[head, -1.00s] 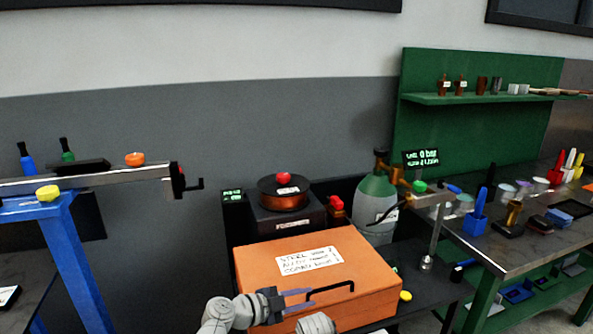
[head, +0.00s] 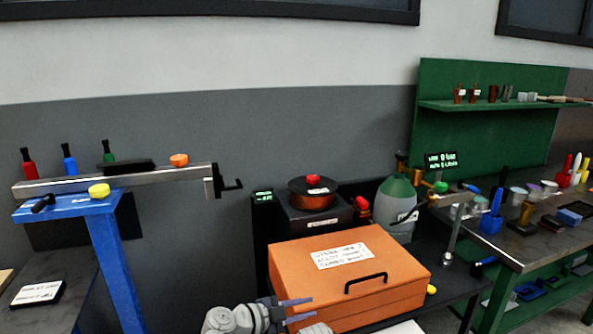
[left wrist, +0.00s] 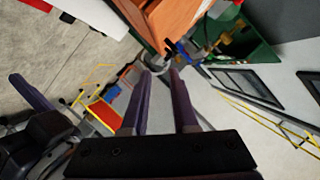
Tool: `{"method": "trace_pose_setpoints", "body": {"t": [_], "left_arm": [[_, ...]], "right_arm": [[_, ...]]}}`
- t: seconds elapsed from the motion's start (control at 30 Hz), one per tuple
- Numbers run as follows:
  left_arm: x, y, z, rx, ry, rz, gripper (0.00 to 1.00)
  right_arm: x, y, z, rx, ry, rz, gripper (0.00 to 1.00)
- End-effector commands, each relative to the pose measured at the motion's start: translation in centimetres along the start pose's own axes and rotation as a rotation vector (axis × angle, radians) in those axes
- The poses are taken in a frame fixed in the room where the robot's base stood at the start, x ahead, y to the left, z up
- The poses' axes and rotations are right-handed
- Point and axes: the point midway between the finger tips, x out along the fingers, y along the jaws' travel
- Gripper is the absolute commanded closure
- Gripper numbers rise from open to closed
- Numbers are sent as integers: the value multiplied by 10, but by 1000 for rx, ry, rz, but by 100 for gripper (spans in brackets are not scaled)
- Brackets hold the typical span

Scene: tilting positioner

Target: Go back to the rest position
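My left gripper (head: 312,308) is low in the head view, in front of the lower left of an orange box (head: 300,262). Its two purple-grey fingers are apart with nothing between them. In the left wrist view the open fingers (left wrist: 159,76) also show empty. The box has a white label (head: 343,256) and a black handle (head: 366,283), which stands to the right of the gripper and apart from it.
A blue stand (head: 110,262) with a metal rail is at left. A dark pot-like device (head: 313,196) and a green-topped gas cylinder (head: 397,192) stand behind the box. A workbench (head: 535,243) with tools is at right. Grey floor (left wrist: 45,60) shows in the left wrist view.

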Motion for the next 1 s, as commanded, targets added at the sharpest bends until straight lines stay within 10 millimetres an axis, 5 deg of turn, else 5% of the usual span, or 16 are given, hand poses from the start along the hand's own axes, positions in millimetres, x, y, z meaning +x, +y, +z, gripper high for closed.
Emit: {"method": "trace_pose_setpoints", "body": {"t": [0.57,0.83,1.0], "left_arm": [[-5,32,26,-246,-130,136,73],[-21,65,61,-538,-346,235,73],[-50,94,98,-845,-632,246,73]], "right_arm": [[0,0,0,0,0,0,19],[0,0,0,0,0,0,19],[0,0,0,0,0,0,19]]}}
